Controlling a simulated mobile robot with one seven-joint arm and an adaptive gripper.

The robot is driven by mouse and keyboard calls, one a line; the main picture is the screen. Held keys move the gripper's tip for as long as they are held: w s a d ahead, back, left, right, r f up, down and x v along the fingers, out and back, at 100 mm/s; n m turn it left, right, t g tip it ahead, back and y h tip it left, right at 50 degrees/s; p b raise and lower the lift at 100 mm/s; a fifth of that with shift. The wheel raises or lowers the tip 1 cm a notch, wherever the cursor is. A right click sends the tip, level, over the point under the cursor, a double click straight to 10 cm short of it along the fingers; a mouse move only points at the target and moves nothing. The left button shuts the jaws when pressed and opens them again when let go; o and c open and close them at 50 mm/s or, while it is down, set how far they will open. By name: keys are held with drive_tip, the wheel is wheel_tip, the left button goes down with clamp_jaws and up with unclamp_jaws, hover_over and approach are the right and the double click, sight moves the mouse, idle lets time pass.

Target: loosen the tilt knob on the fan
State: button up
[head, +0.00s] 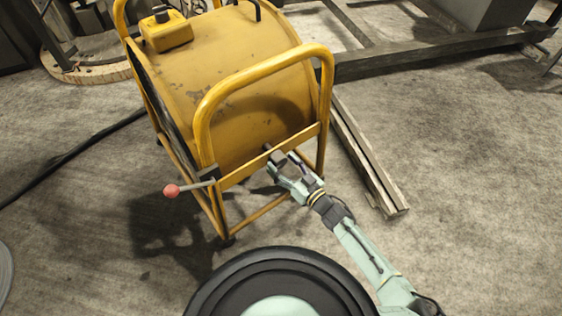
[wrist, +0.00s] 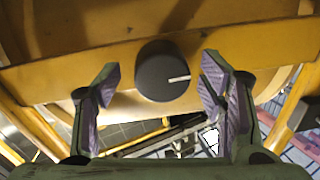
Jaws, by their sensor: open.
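The fan (head: 190,62) is a large yellow drum in a yellow tube frame, standing on the floor in the head view. The tilt knob (wrist: 162,71) is a dark round knob with a white pointer line toward the right, on the yellow crossbar in the wrist view. My gripper (head: 276,160) is at the fan's front crossbar in the head view. In the wrist view my gripper (wrist: 157,85) is open, with one purple-padded finger on each side of the knob. Gaps show between the fingers and the knob. In the head view the gripper mostly hides the knob.
A lever with a red ball end (head: 171,191) sticks out left of the frame. A yellow box (head: 166,31) sits on top of the drum. A dark cable (head: 75,153) runs across the floor to the left. Beams (head: 370,165) lie to the right. The floor at lower right is clear.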

drive_tip(key=shift+w+a, duration=0.4)
drive_tip(key=shift+w, duration=0.05)
drive_tip(key=c, duration=1.2)
drive_tip(key=shift+o, duration=0.2)
drive_tip(key=shift+d+n+b, duration=0.1)
drive_tip(key=shift+n+b, duration=0.2)
drive_tip(key=shift+n, duration=0.3)
drive_tip(key=n, duration=0.3)
drive_tip(key=o, duration=1.2)
drive_tip(key=shift+c, duration=0.2)
